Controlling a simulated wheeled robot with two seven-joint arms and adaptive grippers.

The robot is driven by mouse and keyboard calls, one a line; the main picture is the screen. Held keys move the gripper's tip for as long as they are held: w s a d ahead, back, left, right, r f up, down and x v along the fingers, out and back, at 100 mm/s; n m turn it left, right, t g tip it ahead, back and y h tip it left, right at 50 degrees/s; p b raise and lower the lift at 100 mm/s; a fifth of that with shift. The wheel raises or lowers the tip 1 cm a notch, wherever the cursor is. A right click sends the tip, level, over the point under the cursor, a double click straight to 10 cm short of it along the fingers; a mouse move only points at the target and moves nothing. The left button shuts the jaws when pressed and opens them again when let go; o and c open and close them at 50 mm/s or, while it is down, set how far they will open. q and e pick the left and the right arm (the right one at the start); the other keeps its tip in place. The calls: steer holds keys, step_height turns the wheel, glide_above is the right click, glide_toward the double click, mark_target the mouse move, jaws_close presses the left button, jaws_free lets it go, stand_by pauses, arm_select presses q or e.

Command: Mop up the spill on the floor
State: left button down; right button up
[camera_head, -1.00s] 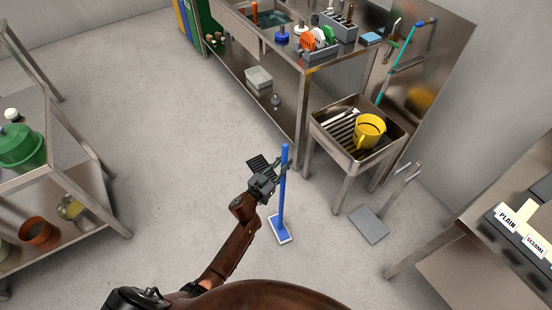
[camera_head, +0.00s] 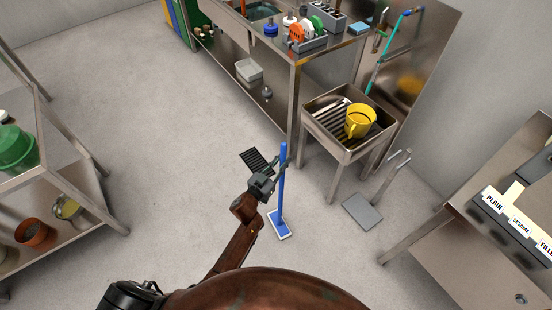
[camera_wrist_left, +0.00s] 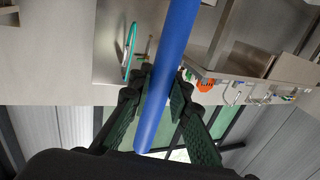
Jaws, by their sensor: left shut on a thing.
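A blue mop (camera_head: 282,180) stands nearly upright, its flat blue and white head (camera_head: 279,225) down at the floor. My left gripper (camera_head: 272,178) is shut on the mop's handle. In the left wrist view the blue handle (camera_wrist_left: 166,75) passes between the fingers of my left gripper (camera_wrist_left: 160,95). I cannot make out a spill on the grey floor (camera_head: 170,130) in these frames. My right gripper does not show.
A steel sink stand with a yellow pitcher (camera_head: 359,121) is behind and right. A grey flat plate with upright prongs (camera_head: 362,212) is right of the mop. Steel shelving (camera_head: 75,225) stands left and a counter (camera_head: 470,240) right. Floor at left centre is clear.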

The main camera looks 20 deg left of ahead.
arm_select(q)
steer(key=shift+w+a, duration=2.65)
steer(key=shift+a, duration=0.7)
steer(key=shift+s+d+p, duration=0.55)
steer(key=shift+s+d, duration=0.4)
steer(key=shift+d, duration=0.25)
steer(key=shift+s+d+p, duration=0.55)
steer(key=shift+s+d, duration=0.45)
steer(key=shift+d, duration=0.2)
steer(key=shift+s+d+p, duration=0.55)
steer(key=shift+s+d, duration=0.4)
steer(key=shift+d, duration=0.25)
